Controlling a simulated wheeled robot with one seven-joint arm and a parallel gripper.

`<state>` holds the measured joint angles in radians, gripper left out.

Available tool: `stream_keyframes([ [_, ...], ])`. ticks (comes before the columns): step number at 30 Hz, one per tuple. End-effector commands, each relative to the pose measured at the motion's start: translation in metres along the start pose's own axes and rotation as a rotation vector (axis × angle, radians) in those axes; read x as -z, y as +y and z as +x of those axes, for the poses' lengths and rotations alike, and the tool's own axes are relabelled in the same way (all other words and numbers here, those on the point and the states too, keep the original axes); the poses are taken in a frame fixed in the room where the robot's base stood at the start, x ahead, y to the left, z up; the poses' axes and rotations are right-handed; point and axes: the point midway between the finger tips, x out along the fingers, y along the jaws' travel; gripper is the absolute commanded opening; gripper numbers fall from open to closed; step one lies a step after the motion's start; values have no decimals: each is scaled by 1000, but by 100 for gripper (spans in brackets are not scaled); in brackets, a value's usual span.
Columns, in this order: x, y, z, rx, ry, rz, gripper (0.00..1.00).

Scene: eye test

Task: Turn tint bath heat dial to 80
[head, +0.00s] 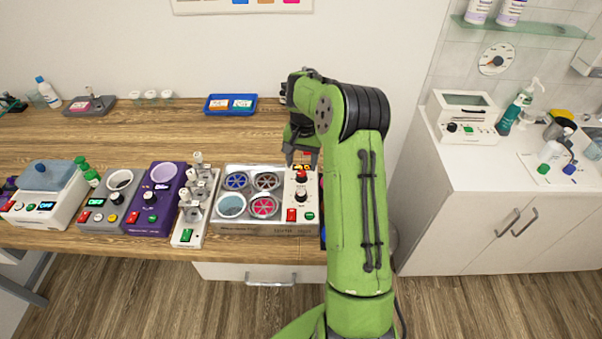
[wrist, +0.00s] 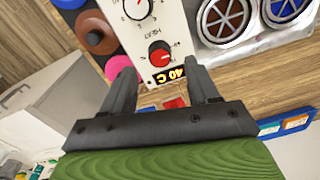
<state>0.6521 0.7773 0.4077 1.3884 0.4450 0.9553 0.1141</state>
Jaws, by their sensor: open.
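The tint bath (head: 268,229) is a metal unit with several round wells and a white control panel on its right side. The panel's heat dial is a red knob (head: 301,176), which also shows in the wrist view (wrist: 160,53). Its display (wrist: 168,76) appears upside down there and reads 40 C. My gripper (head: 303,158) is over the panel's far end. In the wrist view my gripper (wrist: 160,70) is open, its fingers straddling the display end of the panel, with the red knob just beyond the fingertips. I see no contact. My arm hides part of the unit's right side.
A second, black knob (head: 300,196) sits on the same panel, nearer the bench front. A white rack of fittings (head: 194,212) and a purple heater (head: 158,202) stand to the left. A blue tray (head: 230,104) lies behind. Bench between tray and bath is clear.

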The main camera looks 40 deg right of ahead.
Motion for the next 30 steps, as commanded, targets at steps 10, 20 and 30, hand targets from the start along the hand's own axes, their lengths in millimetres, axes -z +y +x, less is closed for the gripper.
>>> stream_keyframes([
  [10, 0, 0, 49, -1, 0, 1, 60],
  [20, 0, 0, 49, 0, 1, 1, 43],
  [30, 0, 0, 49, 0, 1, 1, 4],
])
